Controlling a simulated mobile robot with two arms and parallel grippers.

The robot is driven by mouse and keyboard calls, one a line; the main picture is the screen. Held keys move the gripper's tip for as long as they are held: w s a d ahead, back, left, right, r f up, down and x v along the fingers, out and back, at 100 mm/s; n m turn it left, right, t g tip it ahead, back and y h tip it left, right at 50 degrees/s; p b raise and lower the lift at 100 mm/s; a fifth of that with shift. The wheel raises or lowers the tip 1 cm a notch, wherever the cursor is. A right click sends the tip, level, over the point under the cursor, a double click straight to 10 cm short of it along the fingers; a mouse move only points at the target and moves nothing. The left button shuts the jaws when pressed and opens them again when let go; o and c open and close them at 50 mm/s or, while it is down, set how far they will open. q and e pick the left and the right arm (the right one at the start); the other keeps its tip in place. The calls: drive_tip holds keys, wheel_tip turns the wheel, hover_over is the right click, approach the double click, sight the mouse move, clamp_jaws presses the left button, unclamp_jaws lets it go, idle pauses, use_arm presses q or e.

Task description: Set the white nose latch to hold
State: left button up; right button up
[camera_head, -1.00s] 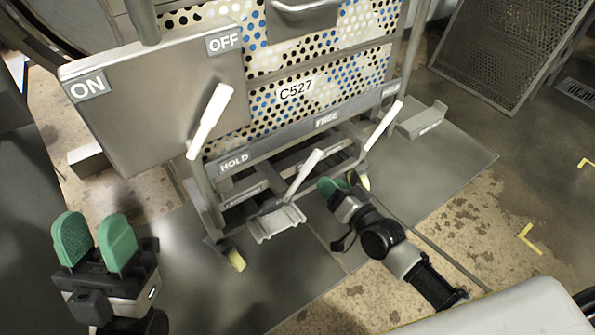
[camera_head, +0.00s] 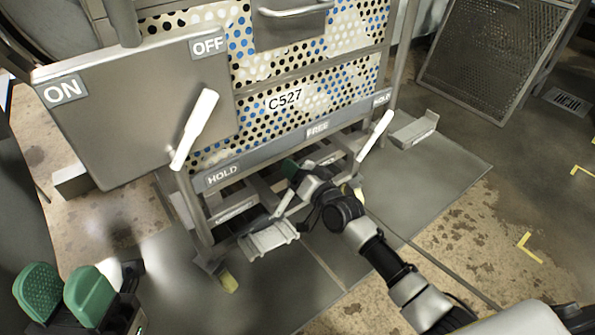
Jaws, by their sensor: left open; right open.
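The cart C527 carries several white levers along its lower front, and I cannot tell by name which is the nose latch. One white lever (camera_head: 195,128) leans up at the left, by the ON/OFF panel. Another (camera_head: 375,136) stands tilted at the right HOLD label (camera_head: 382,99). A middle lever (camera_head: 286,203) rises by the grey foot plate (camera_head: 268,237), mostly hidden behind my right arm. My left gripper (camera_head: 63,293) is open and empty at the lower left.
The label bar (camera_head: 270,146) reads HOLD, FREE, HOLD. The ON/OFF panel (camera_head: 145,110) juts out at the left. A perforated rack (camera_head: 495,60) stands at the back right. The floor at right is mostly clear.

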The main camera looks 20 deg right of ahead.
drive_tip(key=shift+c, duration=0.3)
clamp_jaws()
